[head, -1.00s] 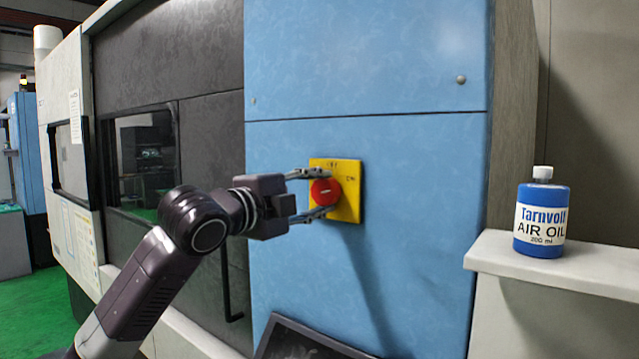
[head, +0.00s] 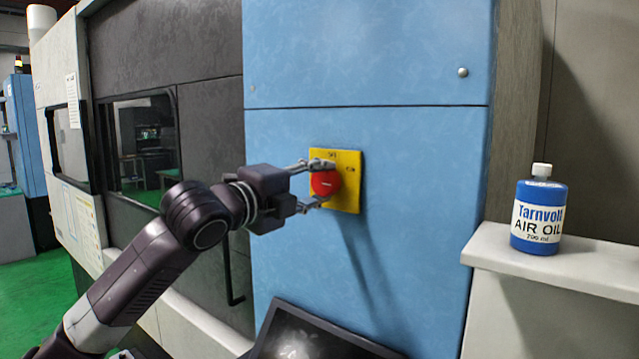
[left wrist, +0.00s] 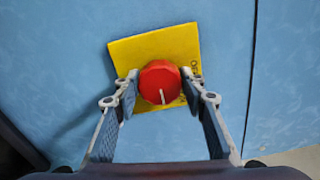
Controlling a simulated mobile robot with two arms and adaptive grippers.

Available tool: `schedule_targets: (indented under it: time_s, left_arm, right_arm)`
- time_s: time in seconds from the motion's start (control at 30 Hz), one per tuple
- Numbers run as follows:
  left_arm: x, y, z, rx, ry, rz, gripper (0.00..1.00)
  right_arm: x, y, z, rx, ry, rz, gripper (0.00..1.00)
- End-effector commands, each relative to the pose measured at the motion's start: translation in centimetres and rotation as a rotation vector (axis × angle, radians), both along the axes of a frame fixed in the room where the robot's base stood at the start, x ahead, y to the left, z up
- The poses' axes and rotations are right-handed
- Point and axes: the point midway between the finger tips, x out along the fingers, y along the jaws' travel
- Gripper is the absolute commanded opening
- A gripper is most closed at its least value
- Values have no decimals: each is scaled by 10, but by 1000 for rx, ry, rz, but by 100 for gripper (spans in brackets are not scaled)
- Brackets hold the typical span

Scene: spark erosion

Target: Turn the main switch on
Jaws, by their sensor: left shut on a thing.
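The main switch is a red round knob (head: 325,184) on a yellow plate (head: 349,190), fixed to the blue panel of the machine. My left gripper (head: 326,183) reaches it from the left, one finger above and one below the knob, and is shut on it. In the left wrist view the red knob (left wrist: 160,82) sits between the two fingertips (left wrist: 160,88), with a pale line on its face. The yellow plate (left wrist: 150,50) shows behind it, its lettering partly hidden. My right gripper is not in view.
A blue air oil bottle (head: 539,212) stands on a pale ledge (head: 550,266) at the right. A dark screen (head: 310,340) is below the panel. A black door handle (head: 231,275) hangs left of the panel. The blue panel around the switch is clear.

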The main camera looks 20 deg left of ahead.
Motion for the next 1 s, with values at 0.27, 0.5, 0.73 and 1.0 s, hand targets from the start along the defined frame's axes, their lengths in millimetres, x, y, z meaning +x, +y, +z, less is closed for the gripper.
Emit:
schedule_targets:
  time_s: [0.27, 0.5, 0.73, 1.0]
  left_arm:
    - [0, -1, -2, 3, 4, 0, 56]
    - [-1, 0, -1, 1, 2, 0, 56]
    - [-24, 10, -1, 5, 1, 2, 56]
    - [-76, 29, -2, 4, 3, 4, 56]
  right_arm:
    - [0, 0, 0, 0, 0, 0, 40]
    - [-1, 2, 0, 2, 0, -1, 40]
    - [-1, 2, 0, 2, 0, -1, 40]
    - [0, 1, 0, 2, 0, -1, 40]
